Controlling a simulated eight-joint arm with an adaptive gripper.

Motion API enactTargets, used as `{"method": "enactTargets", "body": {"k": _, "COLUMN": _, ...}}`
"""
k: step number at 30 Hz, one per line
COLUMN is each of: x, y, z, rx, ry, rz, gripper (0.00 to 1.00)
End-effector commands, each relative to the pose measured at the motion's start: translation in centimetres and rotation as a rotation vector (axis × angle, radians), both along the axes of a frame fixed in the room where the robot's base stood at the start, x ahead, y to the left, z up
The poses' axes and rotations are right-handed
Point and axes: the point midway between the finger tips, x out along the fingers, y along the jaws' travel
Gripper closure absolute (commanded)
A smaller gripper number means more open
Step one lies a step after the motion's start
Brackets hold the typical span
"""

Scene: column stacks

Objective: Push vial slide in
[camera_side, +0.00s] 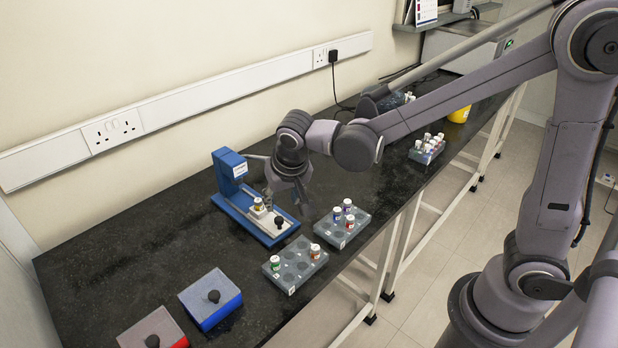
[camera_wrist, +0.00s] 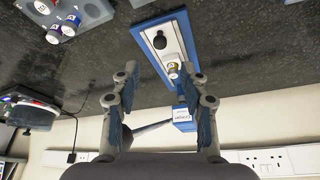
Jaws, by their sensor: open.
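The blue vial device (camera_side: 238,196) stands on the black bench near the wall, with an upright head at its back left. Its white slide (camera_side: 270,222) lies on the blue base and carries a black knob (camera_side: 279,221) toward the front end. A vial with a yellow-orange label (camera_side: 258,204) stands upright on the slide, on the side nearer the head. In the wrist view the slide (camera_wrist: 169,30), knob (camera_wrist: 159,41) and vial (camera_wrist: 173,71) show ahead, between and beyond the fingers. My gripper (camera_side: 286,200) is open and empty above the device; it also shows in the wrist view (camera_wrist: 161,72).
Two grey racks with vials (camera_side: 293,265) (camera_side: 350,232) stand right of the device, near the bench edge. A blue lidded box (camera_side: 212,290) and a red-edged one (camera_side: 160,332) stand at front left. Another vial rack (camera_side: 427,150) is farther back.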

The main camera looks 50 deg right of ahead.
Motion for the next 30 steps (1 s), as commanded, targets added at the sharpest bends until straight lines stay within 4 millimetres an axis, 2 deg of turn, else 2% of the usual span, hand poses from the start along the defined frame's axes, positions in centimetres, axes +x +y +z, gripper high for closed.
{"method": "enactTargets", "body": {"k": 9, "x": 1.6, "y": -0.7, "z": -4.2, "rx": 0.000, "ry": -0.001, "rz": 0.000, "gripper": 0.55}}
{"method": "enactTargets", "body": {"k": 18, "x": 2.9, "y": -1.2, "z": -7.6, "rx": 0.000, "ry": -0.001, "rz": 0.000, "gripper": 0.55}}
{"method": "enactTargets", "body": {"k": 24, "x": 3.3, "y": -1.4, "z": -8.7, "rx": 0.000, "ry": -0.001, "rz": 0.001, "gripper": 0.55}}
{"method": "enactTargets", "body": {"k": 30, "x": 3.4, "y": -1.5, "z": -8.9, "rx": 0.000, "ry": -0.001, "rz": 0.001, "gripper": 0.55}}
